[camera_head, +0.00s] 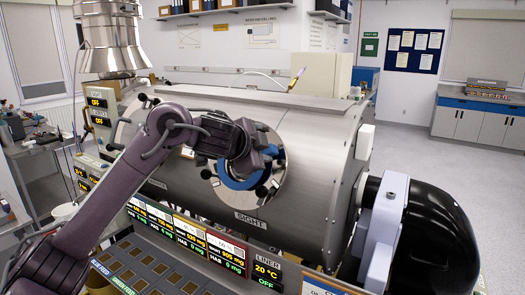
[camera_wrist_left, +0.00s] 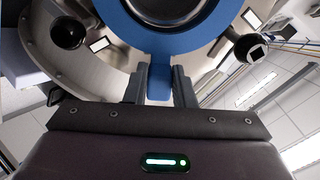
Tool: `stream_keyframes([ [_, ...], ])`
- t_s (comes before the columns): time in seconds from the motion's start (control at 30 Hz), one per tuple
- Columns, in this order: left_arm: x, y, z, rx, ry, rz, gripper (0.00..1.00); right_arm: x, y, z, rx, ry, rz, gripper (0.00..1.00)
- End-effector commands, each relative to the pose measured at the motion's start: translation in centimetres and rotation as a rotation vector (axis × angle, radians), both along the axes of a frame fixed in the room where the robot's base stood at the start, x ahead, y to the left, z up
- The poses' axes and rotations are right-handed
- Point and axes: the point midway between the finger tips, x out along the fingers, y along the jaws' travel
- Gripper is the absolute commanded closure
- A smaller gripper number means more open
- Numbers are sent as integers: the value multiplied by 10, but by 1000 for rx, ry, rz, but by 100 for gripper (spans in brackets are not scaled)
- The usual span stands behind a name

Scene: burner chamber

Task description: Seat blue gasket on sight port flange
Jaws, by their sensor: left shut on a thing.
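The blue gasket (camera_head: 236,183) is a ring in front of the sight port flange (camera_head: 268,196), a round metal plate on the side of the steel chamber. My left gripper (camera_head: 268,158) is shut on the gasket's tab and partly hides the ring in the head view. In the left wrist view the blue ring (camera_wrist_left: 160,45) is at the top, its tab between the two fingers of my left gripper (camera_wrist_left: 160,82). Black knobs (camera_wrist_left: 68,33) of the flange stand around the ring. I cannot tell whether the gasket touches the flange face. My right gripper is not in view.
The steel chamber (camera_head: 320,150) fills the middle, with a SIGHT label (camera_head: 250,218) below the port. A control panel with displays (camera_head: 205,240) lies in front below. A black rounded housing (camera_head: 435,240) stands at the right. Open floor (camera_head: 400,150) shows behind right.

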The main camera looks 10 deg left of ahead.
Motion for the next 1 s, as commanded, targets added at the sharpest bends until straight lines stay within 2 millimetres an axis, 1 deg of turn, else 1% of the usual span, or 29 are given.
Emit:
stream_keyframes([
  [0.27, 1, 0, -1, -1, 0, 0, 100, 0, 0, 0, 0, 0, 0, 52],
  [0.87, 16, -6, -9, 0, 1, 0, 100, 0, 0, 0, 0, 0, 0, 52],
  [0.9, 16, -6, -9, 1, 1, -1, 72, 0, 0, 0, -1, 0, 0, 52],
  [1.0, 15, -6, -9, 0, 1, 0, 59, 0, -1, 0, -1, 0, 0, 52],
])
